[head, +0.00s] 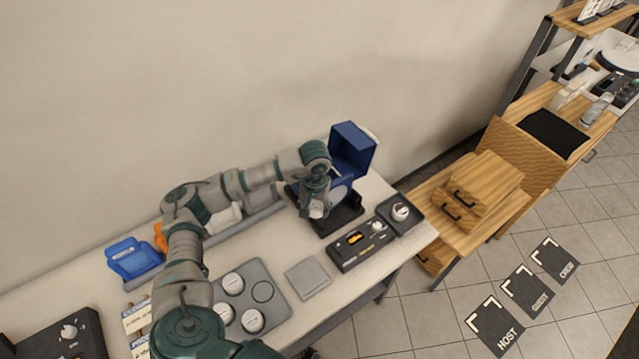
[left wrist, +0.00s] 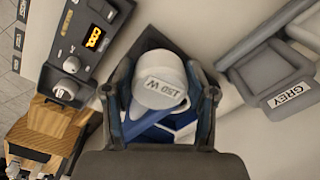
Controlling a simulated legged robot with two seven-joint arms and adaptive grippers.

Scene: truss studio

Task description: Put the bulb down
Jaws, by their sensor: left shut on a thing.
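In the head view my left gripper (head: 316,208) is over the table's far right part, in front of a blue box-like device (head: 351,148) on a dark base (head: 340,218). Blue and white parts show below the bulb in the left wrist view; I cannot tell whether the bulb touches them. A grey tray (head: 276,308) on the table holds three white round pieces and has one empty ring. My right gripper is not in view.
A black control box with an orange display (head: 358,243) and a dial unit (head: 400,213) stand right of the device. A flat grey square (head: 307,277) lies in front. Blue (head: 133,259) and orange (head: 160,237) bins line the back. Wooden furniture (head: 478,190) stands beyond the table.

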